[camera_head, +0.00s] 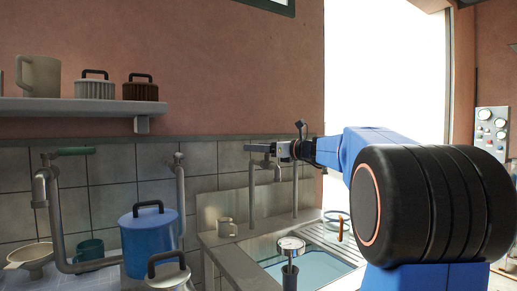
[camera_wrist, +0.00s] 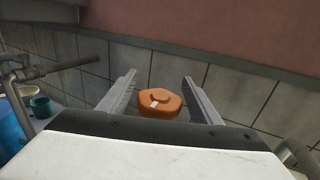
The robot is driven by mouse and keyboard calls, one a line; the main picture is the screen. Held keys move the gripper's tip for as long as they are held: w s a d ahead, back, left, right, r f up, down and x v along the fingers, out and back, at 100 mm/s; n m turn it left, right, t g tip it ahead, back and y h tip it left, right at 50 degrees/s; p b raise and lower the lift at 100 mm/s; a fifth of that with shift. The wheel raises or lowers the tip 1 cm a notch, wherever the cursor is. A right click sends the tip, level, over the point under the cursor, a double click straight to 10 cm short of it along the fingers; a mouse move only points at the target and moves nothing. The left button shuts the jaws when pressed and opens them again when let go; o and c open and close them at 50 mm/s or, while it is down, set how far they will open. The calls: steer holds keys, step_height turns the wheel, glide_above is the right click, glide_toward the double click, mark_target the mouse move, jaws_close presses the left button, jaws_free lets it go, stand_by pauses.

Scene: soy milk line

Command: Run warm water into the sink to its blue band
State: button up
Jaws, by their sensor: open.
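The sink (camera_head: 235,262) lies low at the right of the head view, and light blue water or a blue floor (camera_head: 312,270) shows inside it. I cannot make out a blue band. A grey tap spout (camera_head: 251,195) stands at the wall behind the sink. My gripper (camera_head: 262,148) is raised at the top of this tap, open and empty. In the wrist view, an orange knob (camera_wrist: 160,103) with a small white mark sits between my open gripper's fingers (camera_wrist: 159,76). The knob seems apart from both fingers. It is not visible in the head view.
A dial gauge (camera_head: 290,244) stands at the sink's near side. Further left are a blue lidded pot (camera_head: 148,243), a metal pot (camera_head: 168,274) and a pipe with a green lever (camera_head: 75,151). A shelf (camera_head: 65,106) hangs above.

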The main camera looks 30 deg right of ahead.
steer(key=c, duration=1)
steer(key=shift+a+n+g+y, duration=0.1)
steer(key=shift+n+g+y, duration=0.2)
steer(key=shift+n+y, duration=0.15)
steer(key=shift+s+a+n+g+y, duration=0.4)
steer(key=shift+n+g+y, duration=1.15)
steer(key=shift+g, duration=0.3)
steer(key=shift+s+a+n+g+y, duration=0.25)
steer(key=shift+s+n+g+y, duration=0.2)
steer(key=shift+n+g+y, duration=1.3)
steer(key=shift+s+a+n+g+y, duration=0.4)
steer(key=shift+n+g+y, duration=0.9)
steer(key=shift+g, duration=0.7)
steer(key=o, duration=1)
